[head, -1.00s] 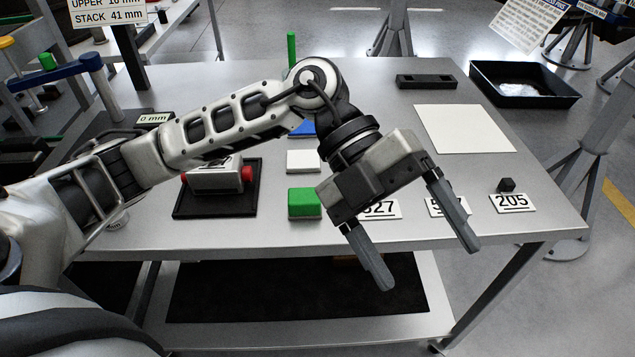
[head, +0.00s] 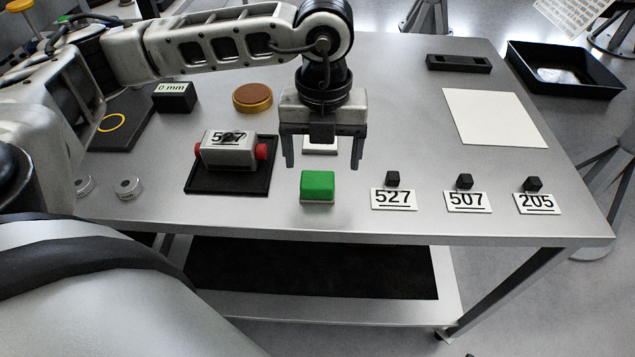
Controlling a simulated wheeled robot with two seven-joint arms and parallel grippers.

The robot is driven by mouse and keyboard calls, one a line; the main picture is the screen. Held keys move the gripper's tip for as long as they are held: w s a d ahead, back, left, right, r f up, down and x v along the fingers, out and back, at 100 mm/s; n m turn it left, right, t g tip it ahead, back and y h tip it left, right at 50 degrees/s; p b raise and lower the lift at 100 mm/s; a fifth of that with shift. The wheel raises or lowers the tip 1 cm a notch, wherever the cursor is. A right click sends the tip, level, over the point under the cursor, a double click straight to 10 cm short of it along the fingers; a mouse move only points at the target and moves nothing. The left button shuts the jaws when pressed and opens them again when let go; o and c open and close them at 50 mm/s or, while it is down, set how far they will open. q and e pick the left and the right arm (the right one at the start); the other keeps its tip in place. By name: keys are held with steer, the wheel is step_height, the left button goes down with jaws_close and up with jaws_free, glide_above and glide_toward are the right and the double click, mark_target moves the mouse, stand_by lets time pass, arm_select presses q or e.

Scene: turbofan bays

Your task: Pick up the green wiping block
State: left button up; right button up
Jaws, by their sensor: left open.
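The green wiping block (head: 317,186) lies on the grey metal table (head: 260,217) near its front edge, with a thin pale layer under the green. My left gripper (head: 323,164) points down with its two fingers spread wide. It is open and empty, just behind and above the block in the picture, with one finger to each side. I cannot tell its exact height over the table. It partly hides a white block (head: 320,146) behind the green one. My right gripper is not in view.
A grey box marked 527 with red ends (head: 229,149) sits on a black tray (head: 228,186) to the left. Number cards 527 (head: 393,199), 507 (head: 467,202) and 205 (head: 537,204), each with a small black cube, stand right. A white sheet (head: 494,118) lies behind them.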

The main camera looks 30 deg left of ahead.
mark_target(317, 179)
arm_select(q)
steer(key=shift+s+a+f+p, duration=0.15)
steer(key=shift+s+f+p, duration=0.1)
steer(key=shift+f, duration=1.3)
steer(key=shift+s+a+f+p, duration=0.1)
steer(key=shift+f+p, duration=0.15)
steer(key=shift+f, duration=1.3)
steer(key=c, duration=1.1)
